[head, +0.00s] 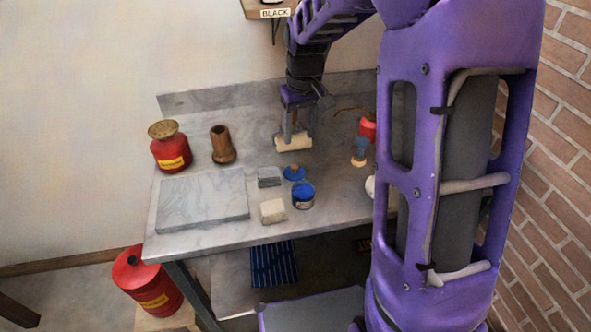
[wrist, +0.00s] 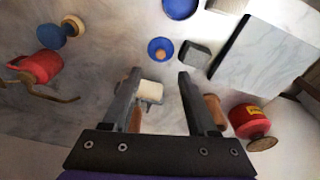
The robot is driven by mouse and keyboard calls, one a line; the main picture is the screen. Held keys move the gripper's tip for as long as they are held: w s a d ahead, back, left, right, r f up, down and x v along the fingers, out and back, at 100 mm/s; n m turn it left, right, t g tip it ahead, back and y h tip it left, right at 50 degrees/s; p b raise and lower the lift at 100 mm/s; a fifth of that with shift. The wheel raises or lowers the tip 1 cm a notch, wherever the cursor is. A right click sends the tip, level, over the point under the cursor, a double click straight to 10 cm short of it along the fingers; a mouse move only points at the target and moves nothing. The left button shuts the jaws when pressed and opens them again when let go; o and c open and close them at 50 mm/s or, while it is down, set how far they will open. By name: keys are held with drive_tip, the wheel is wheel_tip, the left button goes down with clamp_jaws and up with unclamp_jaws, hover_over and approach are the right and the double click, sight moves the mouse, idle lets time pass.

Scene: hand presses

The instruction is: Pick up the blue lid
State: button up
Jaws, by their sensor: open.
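The blue lid (head: 295,173) is a small round disc with a brown knob. It lies on the table just behind the blue tin (head: 303,196). In the wrist view the lid (wrist: 154,50) shows whole, with its knob (wrist: 160,54), ahead of the fingertips. My gripper (head: 297,134) is open and empty above the table, farther back than the lid and apart from it. Its two fingers (wrist: 160,73) show in the wrist view. A cream roller-like piece (head: 293,143) is close to the fingertips in the head view and appears between the fingers in the wrist view (wrist: 151,92).
A grey block (head: 269,177) stands left of the lid, with a cream block (head: 273,211) in front. A marble slab (head: 203,200), wooden vase (head: 222,147) and red can (head: 170,150) are at left. A blue-and-wood tool (head: 360,151) and red object (head: 367,129) are at right.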

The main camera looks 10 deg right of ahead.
hover_over(295, 167)
drive_tip(key=s, duration=0.1)
drive_tip(key=f, duration=0.6)
drive_tip(key=shift+d+f+b, duration=0.2)
drive_tip(key=shift+f+b, duration=0.1)
drive_tip(key=shift+f, duration=0.05)
drive_tip(key=shift+w+a+f+b, duration=0.1)
drive_tip(key=shift+w+f, duration=0.1)
drive_tip(key=shift+f, duration=0.8)
drive_tip(key=shift+w+a+f+b, duration=0.1)
drive_tip(key=shift+w+f, duration=0.05)
drive_tip(key=shift+f, duration=0.8)
drive_tip(key=shift+w+f+b, duration=0.1)
drive_tip(key=shift+w+f, duration=0.1)
drive_tip(key=shift+f, duration=0.8)
drive_tip(key=shift+s, duration=0.1)
clamp_jaws()
